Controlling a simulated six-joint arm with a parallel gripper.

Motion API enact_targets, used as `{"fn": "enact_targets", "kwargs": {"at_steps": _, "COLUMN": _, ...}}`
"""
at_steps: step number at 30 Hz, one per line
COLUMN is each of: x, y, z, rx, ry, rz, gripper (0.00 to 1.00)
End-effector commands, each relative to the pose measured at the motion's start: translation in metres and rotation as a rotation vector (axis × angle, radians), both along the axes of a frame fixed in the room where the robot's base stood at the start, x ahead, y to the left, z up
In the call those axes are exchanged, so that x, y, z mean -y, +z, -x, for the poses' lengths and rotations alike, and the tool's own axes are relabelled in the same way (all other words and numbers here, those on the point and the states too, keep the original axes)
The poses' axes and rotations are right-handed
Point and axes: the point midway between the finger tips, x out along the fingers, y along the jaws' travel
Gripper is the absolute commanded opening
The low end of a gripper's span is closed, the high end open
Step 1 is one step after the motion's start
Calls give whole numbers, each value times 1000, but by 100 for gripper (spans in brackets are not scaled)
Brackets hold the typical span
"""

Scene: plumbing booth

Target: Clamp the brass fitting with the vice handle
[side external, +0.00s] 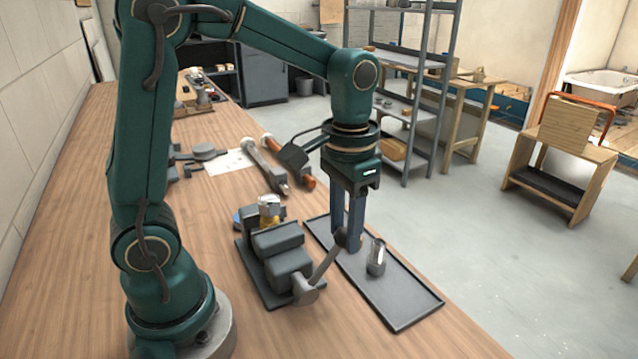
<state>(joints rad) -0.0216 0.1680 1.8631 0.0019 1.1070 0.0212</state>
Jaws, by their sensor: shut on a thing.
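The grey vice (280,250) stands on the bench in front of my arm's base. The brass fitting (269,214), with a pale metallic top, shows upright at the far end of the vice; its lower part is hidden, and I cannot tell how tightly the jaws sit on it. The vice handle (324,267) slants up and to the right from the round hub at the vice's near end. My gripper (350,243) points down and is shut on the upper end of the handle, partly hiding it.
A dark shallow tray (406,308) lies right of the vice, below my gripper, with a silver cylindrical part (376,257) standing in it. Wrenches (265,168) and an orange-handled tool (307,181) lie behind. Bare bench is left of the vice.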

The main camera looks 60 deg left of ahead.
Motion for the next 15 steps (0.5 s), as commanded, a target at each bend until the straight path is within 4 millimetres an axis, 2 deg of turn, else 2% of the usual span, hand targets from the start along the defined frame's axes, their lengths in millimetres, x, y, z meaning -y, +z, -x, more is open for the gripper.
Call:
{"fn": "enact_targets", "kwargs": {"at_steps": 8, "x": 1, "y": 9, "z": 16, "rx": -4, "ry": 1, "rz": 3, "gripper": 0}}
{"fn": "enact_targets", "kwargs": {"at_steps": 15, "x": 2, "y": 16, "z": 41, "rx": -10, "ry": 0, "rz": 7, "gripper": 0}}
